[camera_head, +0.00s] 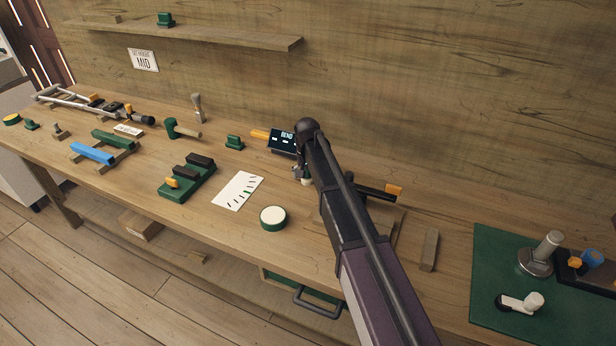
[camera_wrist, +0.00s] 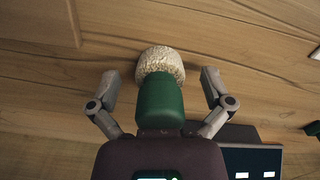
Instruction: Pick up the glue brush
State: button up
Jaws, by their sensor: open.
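The glue brush, seen as a green handle (camera_wrist: 160,102) with a pale, rough-textured tip, shows in the wrist view. My gripper (camera_wrist: 159,84) is open, with one grey finger on each side of the brush. Gaps show between the brush and both fingers, so I see no grip on it. In the head view my gripper (camera_head: 301,172) is at the bench beside a dark display box, mostly behind my arm. The brush is largely hidden there.
The display box (camera_head: 284,141) is close to my gripper, and its screen (camera_wrist: 252,163) shows at lower right in the wrist view. A green mat (camera_head: 490,270) is at right.

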jog(key=c, duration=1.3)
jog(key=shift+c, duration=0.2)
jog(key=shift+r, duration=0.25)
notch_tip(320, 180, up, 3)
jog(key=p, duration=0.3)
jog(key=shift+p, duration=0.3)
jog(key=shift+s+r, duration=0.25)
jog(key=shift+s, duration=0.05)
jog(key=s, duration=0.5)
jog(key=s+p, duration=0.1)
jog(key=s, duration=0.4)
jog(key=s+r, duration=0.1)
jog(key=s, duration=0.4)
jog(key=shift+s+a, duration=0.2)
